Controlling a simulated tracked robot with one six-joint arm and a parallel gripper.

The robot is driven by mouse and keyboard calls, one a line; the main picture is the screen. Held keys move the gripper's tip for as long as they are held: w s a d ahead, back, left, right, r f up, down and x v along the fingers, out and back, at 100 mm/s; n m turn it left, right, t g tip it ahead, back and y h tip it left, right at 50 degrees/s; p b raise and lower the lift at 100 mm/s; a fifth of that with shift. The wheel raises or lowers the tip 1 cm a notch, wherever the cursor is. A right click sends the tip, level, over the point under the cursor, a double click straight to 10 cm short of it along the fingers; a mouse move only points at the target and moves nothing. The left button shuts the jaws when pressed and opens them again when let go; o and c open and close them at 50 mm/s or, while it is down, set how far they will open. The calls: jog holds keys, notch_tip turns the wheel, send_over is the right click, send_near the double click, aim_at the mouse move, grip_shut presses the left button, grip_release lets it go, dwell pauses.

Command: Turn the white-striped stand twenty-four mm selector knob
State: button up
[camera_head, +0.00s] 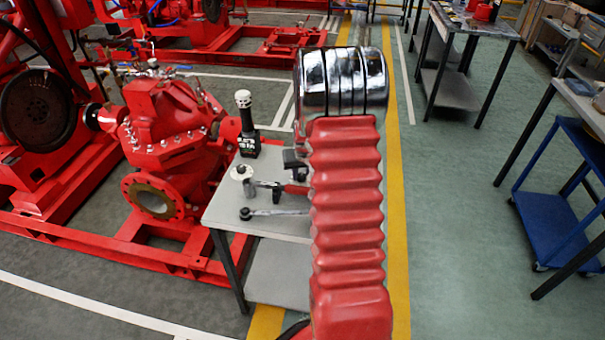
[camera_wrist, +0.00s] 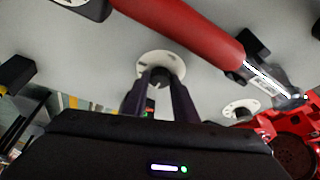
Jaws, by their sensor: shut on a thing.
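In the wrist view, a dark selector knob (camera_wrist: 160,76) sits on a round white dial plate (camera_wrist: 159,60). A small pale mark shows on the knob; I cannot read its angle surely. The two dark fingers of my gripper (camera_wrist: 161,88) stand on either side of the knob and are shut on it. The fingers hide part of the knob and dial. In the head view my red arm sleeve covers the gripper and this knob.
A red-handled tool (camera_wrist: 190,28) lies close by the knob. A second white dial (camera_wrist: 241,107) shows to its right. On the grey table (camera_head: 222,211), a black-and-white device (camera_head: 247,125) stands at the back. The red pump (camera_head: 165,125) is left of it.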

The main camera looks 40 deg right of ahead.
jog(key=shift+w+a+m+g+h, duration=0.1)
jog(key=shift+m+g+h, duration=0.15)
jog(key=shift+m, duration=0.55)
jog(key=shift+w+a+m+g+h, duration=0.15)
jog(key=shift+m+g, duration=0.1)
jog(key=shift+m, duration=1.05)
jog(key=o, duration=1)
jog(key=shift+s, duration=0.1)
jog(key=shift+o, duration=0.2)
jog(key=shift+r, duration=0.1)
jog(key=v, duration=1.3)
jog(key=shift+a+r, duration=0.2)
jog(key=shift+a, duration=0.1)
